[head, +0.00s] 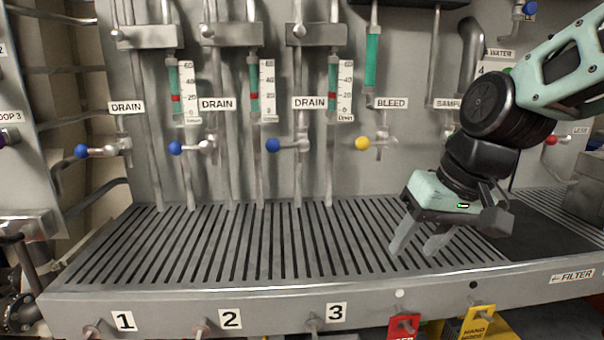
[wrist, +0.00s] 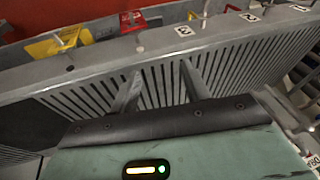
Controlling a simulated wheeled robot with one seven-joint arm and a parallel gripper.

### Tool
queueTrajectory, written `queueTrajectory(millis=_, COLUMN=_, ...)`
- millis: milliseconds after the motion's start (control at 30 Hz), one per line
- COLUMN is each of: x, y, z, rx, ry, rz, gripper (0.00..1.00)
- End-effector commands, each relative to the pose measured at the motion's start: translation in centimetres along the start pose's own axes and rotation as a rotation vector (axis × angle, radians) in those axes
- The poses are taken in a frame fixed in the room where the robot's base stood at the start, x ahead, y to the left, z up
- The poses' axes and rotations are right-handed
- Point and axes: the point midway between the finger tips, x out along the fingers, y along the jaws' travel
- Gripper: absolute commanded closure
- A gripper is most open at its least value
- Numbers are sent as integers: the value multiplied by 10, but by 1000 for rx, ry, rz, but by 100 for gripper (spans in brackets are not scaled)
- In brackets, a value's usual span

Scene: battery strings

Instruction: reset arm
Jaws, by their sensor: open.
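My gripper (head: 418,247) is at the right side of the head view, pointing down over the slatted grey deck (head: 250,262). Its two grey fingers are apart with nothing between them. In the wrist view my gripper (wrist: 163,75) also shows two spread fingers, with the slats (wrist: 88,97) visible between and around them. My arm reaches in from the upper right of the head view, bent at the black joint. Whether the fingertips touch the deck, I cannot tell.
Behind the deck stands a panel with blue-handled drain valves (head: 176,148), a yellow-handled bleed valve (head: 363,143) and sight tubes (head: 333,88). A red tag (head: 404,326) and a yellow tag (head: 478,322) hang at the front edge. The deck's left and middle are clear.

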Motion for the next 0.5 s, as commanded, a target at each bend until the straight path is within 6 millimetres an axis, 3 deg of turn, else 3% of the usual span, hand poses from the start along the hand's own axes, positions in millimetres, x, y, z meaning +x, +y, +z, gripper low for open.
queueTrajectory(millis=33, x=12, y=-16, z=26, rx=-66, ry=-48, rz=7, gripper=53)
queueTrajectory(millis=200, x=36, y=-40, z=94, rx=-234, ry=-157, rz=42, gripper=53)
queueTrajectory(millis=500, x=53, y=-48, z=174, rx=-445, ry=-270, rz=91, gripper=53)
